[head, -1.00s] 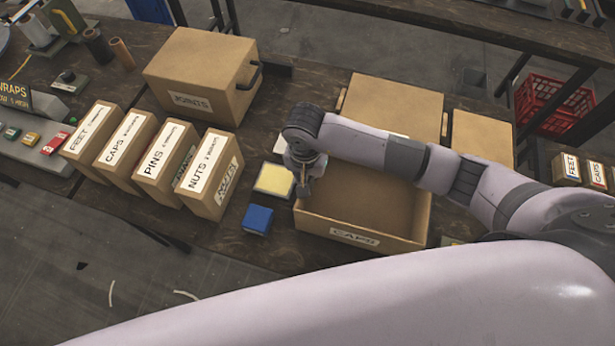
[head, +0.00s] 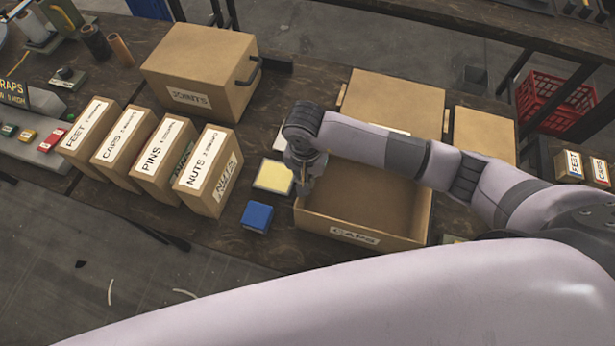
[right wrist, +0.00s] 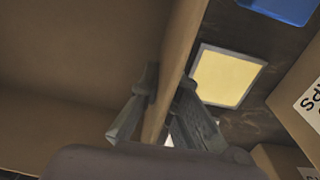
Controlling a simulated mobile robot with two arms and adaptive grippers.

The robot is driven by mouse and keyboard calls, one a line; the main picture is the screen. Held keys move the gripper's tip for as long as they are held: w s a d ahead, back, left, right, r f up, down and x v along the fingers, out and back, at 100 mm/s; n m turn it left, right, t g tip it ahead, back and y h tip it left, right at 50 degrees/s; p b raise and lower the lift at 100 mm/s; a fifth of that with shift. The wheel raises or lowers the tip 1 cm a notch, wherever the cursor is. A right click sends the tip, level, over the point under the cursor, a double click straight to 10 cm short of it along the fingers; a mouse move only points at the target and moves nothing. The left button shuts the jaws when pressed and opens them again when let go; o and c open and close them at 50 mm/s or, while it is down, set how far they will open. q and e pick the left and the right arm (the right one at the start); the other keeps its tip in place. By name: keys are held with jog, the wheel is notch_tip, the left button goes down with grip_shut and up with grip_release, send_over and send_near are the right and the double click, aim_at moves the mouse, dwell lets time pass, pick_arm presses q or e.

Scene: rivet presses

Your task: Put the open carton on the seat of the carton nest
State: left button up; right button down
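The open carton (head: 375,199), brown and marked CAPS on its front, stands upright on the dark bench. My right gripper (head: 305,187) is at its left wall, pointing down. In the right wrist view the fingers (right wrist: 167,88) straddle the carton wall (right wrist: 181,40), one inside and one outside, with the tips closed against it. My right forearm covers part of the carton's back side. I cannot pick out the carton nest or its seat for certain. My left gripper is not in view.
A yellow pad with a pale border (head: 273,177) and a blue block (head: 257,217) lie just left of the carton. Labelled boxes, such as NUTS (head: 209,172), stand further left. A large JOINTS box (head: 200,70) and closed boxes (head: 395,100) stand behind.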

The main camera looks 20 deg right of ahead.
jog(key=c, duration=1.7)
grip_release()
notch_tip(320, 180, up, 12)
jog(key=shift+a+f, duration=0.1)
jog(key=shift+a, duration=0.05)
